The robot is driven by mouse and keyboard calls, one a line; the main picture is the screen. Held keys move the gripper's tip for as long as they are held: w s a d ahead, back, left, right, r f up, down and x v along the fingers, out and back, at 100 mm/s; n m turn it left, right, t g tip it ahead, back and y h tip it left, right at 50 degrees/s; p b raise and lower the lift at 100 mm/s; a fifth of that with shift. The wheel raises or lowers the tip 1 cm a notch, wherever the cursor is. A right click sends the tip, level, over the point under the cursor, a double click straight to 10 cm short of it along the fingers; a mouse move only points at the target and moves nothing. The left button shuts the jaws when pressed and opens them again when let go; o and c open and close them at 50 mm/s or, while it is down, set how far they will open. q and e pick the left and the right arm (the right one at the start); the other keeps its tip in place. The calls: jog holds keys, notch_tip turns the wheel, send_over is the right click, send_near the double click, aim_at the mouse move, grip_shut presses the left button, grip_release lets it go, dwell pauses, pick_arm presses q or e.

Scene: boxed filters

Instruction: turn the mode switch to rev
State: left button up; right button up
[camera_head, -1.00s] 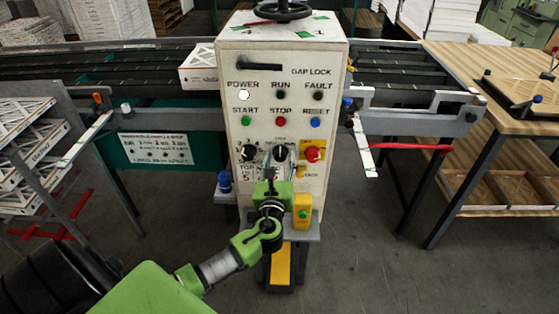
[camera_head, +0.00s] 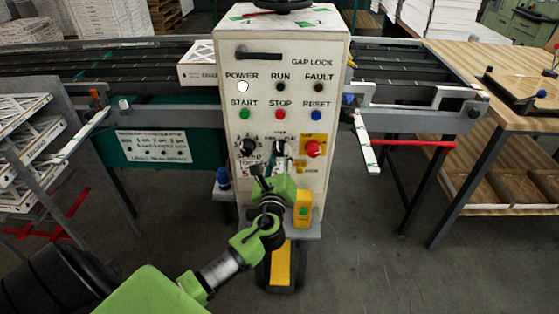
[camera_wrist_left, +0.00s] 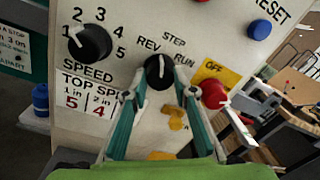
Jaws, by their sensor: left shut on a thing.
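The mode switch is a black round knob (camera_wrist_left: 158,72) with a white mark, under the words REV, STEP and RUN in the left wrist view. In the head view the knob (camera_head: 279,147) is on the white control panel (camera_head: 263,118). My left gripper (camera_wrist_left: 162,78) has its two teal fingers on either side of the knob and is shut on it. In the head view the left gripper (camera_head: 273,168) reaches up to the panel from below. The white mark points roughly up, near REV and STEP; its exact setting is unclear. My right gripper is not in view.
The black speed knob (camera_wrist_left: 90,43) is left of the mode switch. A red knob on a yellow OFF plate (camera_wrist_left: 214,94) is close to the right finger.

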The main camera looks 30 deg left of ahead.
pick_arm(q)
jog(key=n+b, duration=0.2)
jog(key=n, duration=0.1)
jog(key=shift+f+n, duration=0.15)
jog(key=shift+n, duration=0.25)
jog(key=shift+n+b, duration=0.5)
jog(key=shift+b, duration=0.05)
jog(key=o, duration=1.1)
jog(key=shift+s+d, duration=0.25)
jog(key=shift+s, duration=0.1)
jog(key=v, duration=1.1)
jog(key=shift+d, duration=0.1)
